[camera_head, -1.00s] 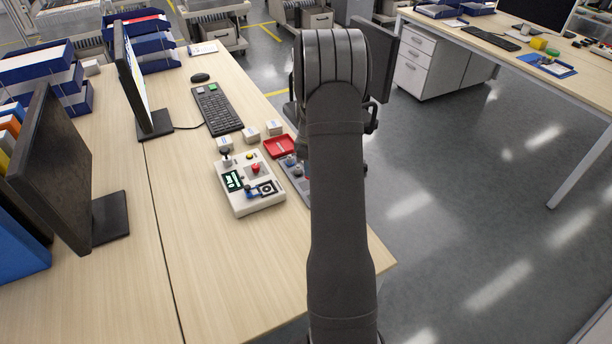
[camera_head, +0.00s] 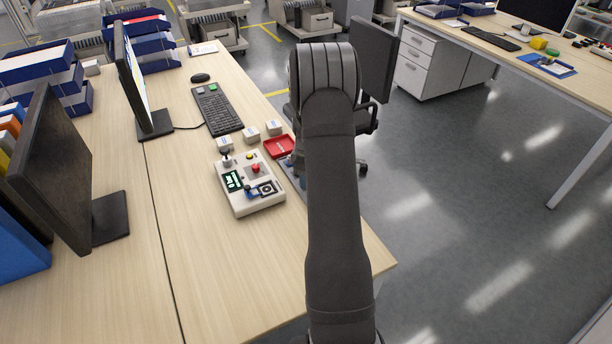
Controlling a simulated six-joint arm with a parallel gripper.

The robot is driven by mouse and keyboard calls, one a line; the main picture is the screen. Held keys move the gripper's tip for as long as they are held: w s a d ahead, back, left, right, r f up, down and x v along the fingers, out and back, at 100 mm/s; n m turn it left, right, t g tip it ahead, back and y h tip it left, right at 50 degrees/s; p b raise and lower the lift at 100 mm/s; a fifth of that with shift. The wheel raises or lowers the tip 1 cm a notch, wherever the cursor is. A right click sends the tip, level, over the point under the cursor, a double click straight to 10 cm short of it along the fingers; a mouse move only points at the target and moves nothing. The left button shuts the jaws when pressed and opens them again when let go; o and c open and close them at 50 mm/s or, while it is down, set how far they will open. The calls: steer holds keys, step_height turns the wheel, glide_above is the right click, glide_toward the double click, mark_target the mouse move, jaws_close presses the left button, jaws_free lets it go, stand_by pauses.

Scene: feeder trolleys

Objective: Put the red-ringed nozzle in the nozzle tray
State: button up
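My arm fills the middle of the view and its far end bends down, so my gripper is hidden behind it. A grey-blue tray (camera_head: 292,172) lies at the table's right edge, mostly covered by my arm; I cannot tell whether it is the nozzle tray. A small red tray (camera_head: 278,147) lies just beyond it. A pale control box (camera_head: 262,206) stands to the left with a red button, a dark-knobbed stick and a small blue-and-dark part on top. I cannot make out a red-ringed nozzle.
Several small white boxes (camera_head: 249,134) stand behind the control box. A keyboard (camera_head: 218,110), a mouse (camera_head: 201,78) and monitors (camera_head: 57,170) occupy the left and back. The front of the wooden table (camera_head: 225,270) is clear. A dark chair (camera_head: 374,60) stands beyond my arm.

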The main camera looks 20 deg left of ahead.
step_height(320, 180, up, 12)
steer(key=shift+r, duration=0.15)
stand_by(0.6)
step_height(320, 180, down, 12)
steer(key=shift+w+r, duration=0.1)
steer(key=shift+r, duration=1.8)
